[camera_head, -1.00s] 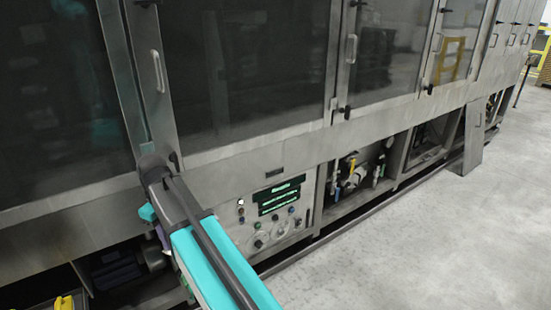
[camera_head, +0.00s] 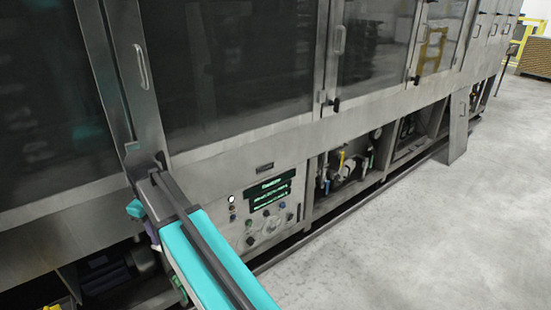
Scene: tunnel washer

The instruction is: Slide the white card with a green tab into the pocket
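I see no white card with a green tab and no pocket in the head view. My arm, with teal covers and dark grey links, reaches up from the bottom edge in front of the machine. No gripper fingers can be made out, so I cannot see whether anything is held.
A long steel washer (camera_head: 225,160) with dark glass doors fills the left and middle. Its control panel (camera_head: 268,208) has a lit green display, and an open bay with pipes (camera_head: 345,170) lies to its right. Clear grey floor (camera_head: 420,240) is at the right. A slatted brown stack (camera_head: 535,57) stands far off.

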